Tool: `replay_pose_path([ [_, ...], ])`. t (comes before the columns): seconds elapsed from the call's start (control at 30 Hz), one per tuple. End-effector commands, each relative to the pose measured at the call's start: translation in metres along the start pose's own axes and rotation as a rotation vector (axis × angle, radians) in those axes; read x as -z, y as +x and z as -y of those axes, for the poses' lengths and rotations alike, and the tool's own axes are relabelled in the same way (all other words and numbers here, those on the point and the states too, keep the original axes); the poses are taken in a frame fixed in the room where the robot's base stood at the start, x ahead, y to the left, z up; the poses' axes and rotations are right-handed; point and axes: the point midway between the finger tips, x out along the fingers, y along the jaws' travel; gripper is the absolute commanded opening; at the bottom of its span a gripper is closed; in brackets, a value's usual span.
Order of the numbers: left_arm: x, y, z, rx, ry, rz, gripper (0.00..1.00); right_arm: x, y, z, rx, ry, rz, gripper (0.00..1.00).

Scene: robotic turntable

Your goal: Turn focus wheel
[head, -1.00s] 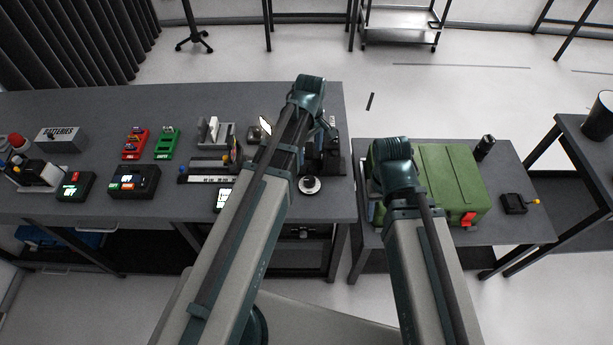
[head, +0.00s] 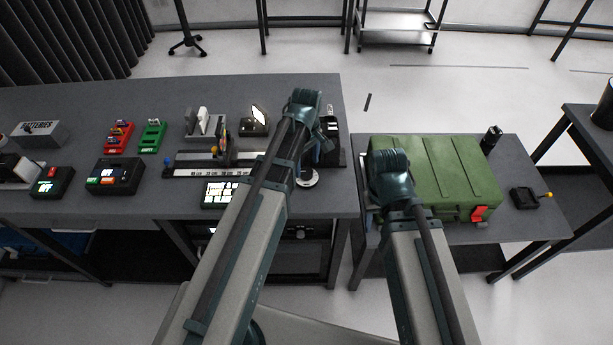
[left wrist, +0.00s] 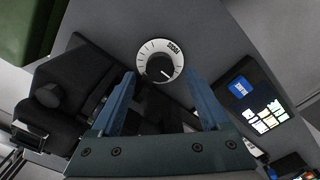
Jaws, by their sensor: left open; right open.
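The focus wheel (left wrist: 160,60) is a round dial with a white marked ring and a black knob at its centre. It sits on the grey table top. In the head view the focus wheel (head: 310,179) is partly hidden beside my left arm. My left gripper (left wrist: 161,77) is open and empty, its two blue fingers pointing towards the wheel, one on each side in the picture. I cannot tell whether they touch it.
A display box (head: 222,194) and a ruled rail (head: 200,172) lie left of my left arm. A black device (left wrist: 65,105) stands close to the wheel. The green case (head: 450,170) fills much of the right table, with a gap between the tables.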

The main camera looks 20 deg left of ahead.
Motion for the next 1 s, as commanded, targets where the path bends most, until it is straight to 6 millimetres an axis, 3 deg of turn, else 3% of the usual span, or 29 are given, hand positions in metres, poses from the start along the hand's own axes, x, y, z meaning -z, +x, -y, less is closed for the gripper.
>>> replay_pose_path([
  [0.03, 0.000, 0.014, 0.000, 0.000, 0.000, 0.000, 0.79, 0.001, 0.014, 0.001, 0.000, 0.000, 0.000, 0.50],
  [0.2, 0.000, 0.027, 0.000, 0.000, 0.000, 0.000, 0.79, 0.002, 0.027, 0.003, 0.000, 0.000, 0.000, 0.50],
  [0.53, 0.000, 0.027, 0.000, 0.000, 0.000, 0.000, 0.79, 0.002, 0.027, 0.003, 0.000, 0.000, 0.000, 0.50],
  [1.0, 0.000, 0.027, 0.000, 0.000, 0.000, 0.000, 0.00, 0.002, 0.027, 0.003, 0.000, 0.000, 0.000, 0.50],
])
